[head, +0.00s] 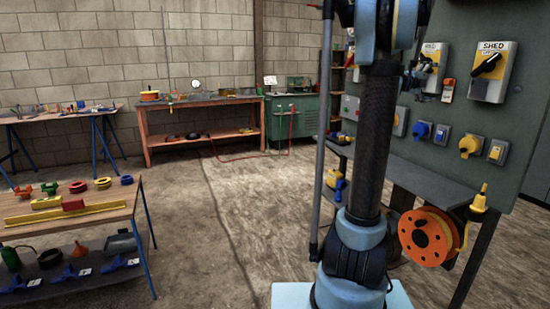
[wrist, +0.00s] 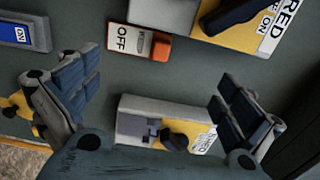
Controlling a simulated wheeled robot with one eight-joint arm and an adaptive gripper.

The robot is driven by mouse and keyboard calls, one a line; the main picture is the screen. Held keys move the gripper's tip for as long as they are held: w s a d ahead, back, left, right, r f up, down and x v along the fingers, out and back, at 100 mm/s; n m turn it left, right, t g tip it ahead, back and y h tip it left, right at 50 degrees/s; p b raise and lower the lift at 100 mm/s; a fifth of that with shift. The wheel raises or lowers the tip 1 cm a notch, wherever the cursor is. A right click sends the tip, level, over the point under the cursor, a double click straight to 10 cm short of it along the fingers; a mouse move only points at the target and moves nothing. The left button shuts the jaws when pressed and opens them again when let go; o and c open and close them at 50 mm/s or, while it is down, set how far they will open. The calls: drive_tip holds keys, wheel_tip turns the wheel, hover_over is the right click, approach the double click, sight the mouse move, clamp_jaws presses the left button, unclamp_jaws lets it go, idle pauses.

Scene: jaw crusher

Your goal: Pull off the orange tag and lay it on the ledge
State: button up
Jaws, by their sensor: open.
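The orange tag (head: 448,90) is on the grey-green panel at the right in the head view, beside a switch box. In the wrist view the orange tag (wrist: 161,48) shows as an orange end on a white plate marked OFF, above the space between my fingers. My gripper (wrist: 160,95) is open and empty, its two fingers spread apart in front of the panel. In the head view my gripper (head: 413,80) is small, dark and partly hidden by my arm. The dark ledge (head: 425,180) runs below the panel in the head view.
A yellow switch box with a black handle (head: 488,65) is right of the tag. Blue and yellow sockets (head: 469,145) are lower on the panel. An orange cable reel (head: 425,235) hangs below the ledge. In the wrist view another switch box (wrist: 150,108) lies between my fingers.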

sight(446, 82)
drive_tip(key=shift+d, duration=0.1)
drive_tip(key=shift+x, duration=4.4)
drive_tip(key=shift+w+f, duration=0.1)
drive_tip(key=shift+f, duration=0.75)
clamp_jaws()
drive_tip(key=v, duration=0.6)
